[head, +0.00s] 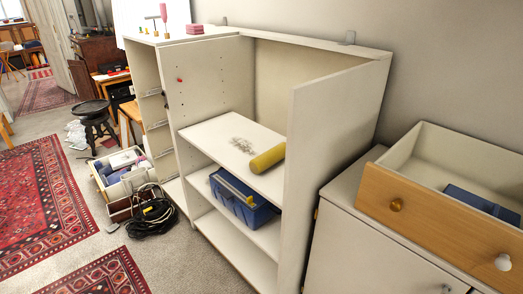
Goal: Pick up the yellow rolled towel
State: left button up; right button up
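The yellow rolled towel (267,159) lies on its side on the upper shelf (215,134) of an open white cabinet. It is near the right part of the shelf, beside the cabinet's right-hand panel, and lies at a slant. A greyish patch (243,146) marks the shelf to its left. Neither of my grippers is in view.
A blue bin (243,199) stands on the shelf below. An open wooden drawer (432,215) juts out at the right. A filled crate (121,167) and a black cable coil (153,217) are on the floor at the left. Red rugs (45,205) cover floor further left.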

aim_at(259, 165)
jog(key=u, duration=0.5)
jog(key=k, duration=0.55)
jog(key=u, duration=0.95)
jog(key=i, duration=1.95)
jog(key=z, duration=1.25)
jog(key=i, duration=1.15)
jog(key=z, duration=1.15)
